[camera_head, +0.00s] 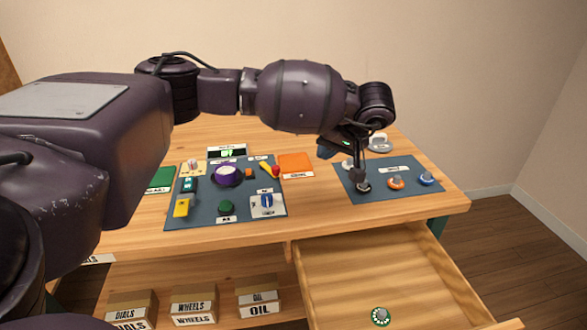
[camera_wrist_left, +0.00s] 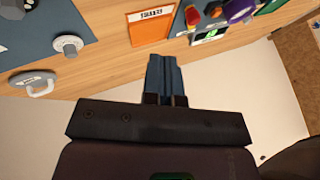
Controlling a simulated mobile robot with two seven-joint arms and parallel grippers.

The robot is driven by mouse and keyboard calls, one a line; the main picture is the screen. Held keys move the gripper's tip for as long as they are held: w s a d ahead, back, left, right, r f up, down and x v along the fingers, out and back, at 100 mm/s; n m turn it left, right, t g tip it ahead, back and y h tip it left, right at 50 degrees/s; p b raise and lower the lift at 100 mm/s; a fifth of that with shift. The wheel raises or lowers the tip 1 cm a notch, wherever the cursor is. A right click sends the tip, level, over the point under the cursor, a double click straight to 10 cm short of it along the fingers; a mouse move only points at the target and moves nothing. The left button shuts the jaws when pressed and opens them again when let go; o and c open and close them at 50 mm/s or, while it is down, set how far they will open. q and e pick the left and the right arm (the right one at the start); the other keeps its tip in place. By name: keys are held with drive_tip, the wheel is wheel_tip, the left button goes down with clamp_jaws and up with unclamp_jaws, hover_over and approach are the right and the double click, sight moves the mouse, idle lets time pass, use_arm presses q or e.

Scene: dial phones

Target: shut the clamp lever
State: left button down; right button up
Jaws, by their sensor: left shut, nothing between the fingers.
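What looks like the clamp lever, a yellow handle with a red end (camera_head: 267,167), sits at the back right of the left blue-grey panel (camera_head: 205,214). It leans over at a slant; I cannot tell its exact angle. In the left wrist view its red end (camera_wrist_left: 193,16) shows at the top edge. My left gripper (camera_head: 325,152) is shut and empty above the back of the table, right of the lever and apart from it. Its closed fingers (camera_wrist_left: 165,65) show in the left wrist view. My right gripper is not in view.
An orange pad (camera_head: 295,161) lies between the panels. The panel also holds a purple dial (camera_head: 228,174), a green knob (camera_head: 226,208) and a blue switch (camera_head: 266,202). The right panel has an orange ring (camera_head: 396,184) and a blue ring (camera_head: 426,179). An open drawer (camera_head: 350,265) projects in front.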

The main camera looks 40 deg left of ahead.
use_arm(q)
drive_tip(key=shift+f, duration=0.1)
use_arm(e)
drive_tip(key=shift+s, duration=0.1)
use_arm(q)
drive_tip(key=b+x, duration=0.2)
drive_tip(key=x, duration=0.8)
drive_tip(key=shift+s+f+b, duration=0.1)
drive_tip(key=shift+f+b, duration=0.2)
drive_tip(key=shift+b, duration=0.05)
drive_tip(key=shift+s+a+r, duration=0.2)
drive_tip(key=shift+s+a, duration=0.2)
drive_tip(key=shift+a, duration=0.2)
drive_tip(key=shift+s+a+r, duration=0.2)
drive_tip(key=shift+s+a, duration=0.25)
drive_tip(key=shift+a, duration=0.2)
drive_tip(key=shift+s+a, duration=0.25)
drive_tip(key=shift+a, duration=0.15)
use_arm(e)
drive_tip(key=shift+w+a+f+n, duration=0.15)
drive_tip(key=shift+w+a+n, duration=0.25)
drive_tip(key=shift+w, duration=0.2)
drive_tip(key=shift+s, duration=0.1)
